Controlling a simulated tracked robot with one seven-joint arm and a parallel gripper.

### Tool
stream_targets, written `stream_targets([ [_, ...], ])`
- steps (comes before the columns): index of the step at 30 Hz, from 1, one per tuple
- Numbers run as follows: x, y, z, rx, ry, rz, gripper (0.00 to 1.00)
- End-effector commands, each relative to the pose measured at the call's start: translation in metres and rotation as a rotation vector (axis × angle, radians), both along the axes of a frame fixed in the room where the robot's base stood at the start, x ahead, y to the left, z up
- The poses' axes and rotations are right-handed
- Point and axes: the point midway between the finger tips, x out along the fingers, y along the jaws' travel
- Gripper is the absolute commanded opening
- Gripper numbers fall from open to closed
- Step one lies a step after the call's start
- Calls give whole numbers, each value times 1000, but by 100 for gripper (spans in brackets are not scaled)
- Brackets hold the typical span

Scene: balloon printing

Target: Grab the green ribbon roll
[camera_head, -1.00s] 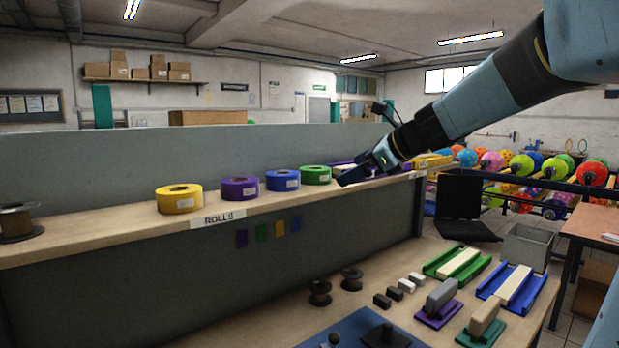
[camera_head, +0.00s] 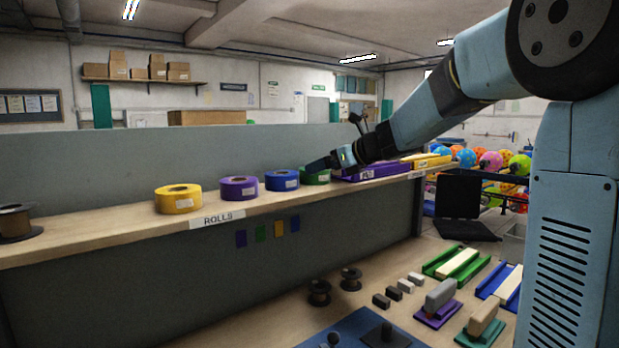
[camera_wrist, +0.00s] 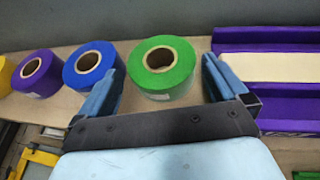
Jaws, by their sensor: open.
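The green ribbon roll (camera_wrist: 161,68) stands on the shelf with its cardboard core facing up. In the wrist view it lies between the two blue fingers of my gripper (camera_wrist: 163,88), which is open with gaps on both sides. In the head view my gripper (camera_head: 322,163) partly hides the green roll (camera_head: 316,179). The blue roll (camera_wrist: 92,66) is just left of the green one, close outside the left finger. The purple roll (camera_head: 239,188) and the yellow roll (camera_head: 178,199) stand further left in the row.
A purple tray with a cream strip (camera_wrist: 262,68) lies right of the green roll, close to the right finger. A grey back panel (camera_head: 150,160) rises behind the shelf (camera_head: 110,234). Stamps and spools (camera_head: 319,292) stand on the lower table.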

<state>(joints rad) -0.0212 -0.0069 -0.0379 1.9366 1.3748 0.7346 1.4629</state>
Motion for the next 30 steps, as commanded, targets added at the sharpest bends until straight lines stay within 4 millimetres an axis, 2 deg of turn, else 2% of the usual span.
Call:
stream_targets([
  [5, 5, 5, -4, -1, 1, 0, 100],
  [15, 33, 32, -20, 0, 0, 1, 100],
  [23, 35, 35, -21, -1, -1, 0, 100],
  [30, 34, 35, -21, 0, 0, 1, 77],
])
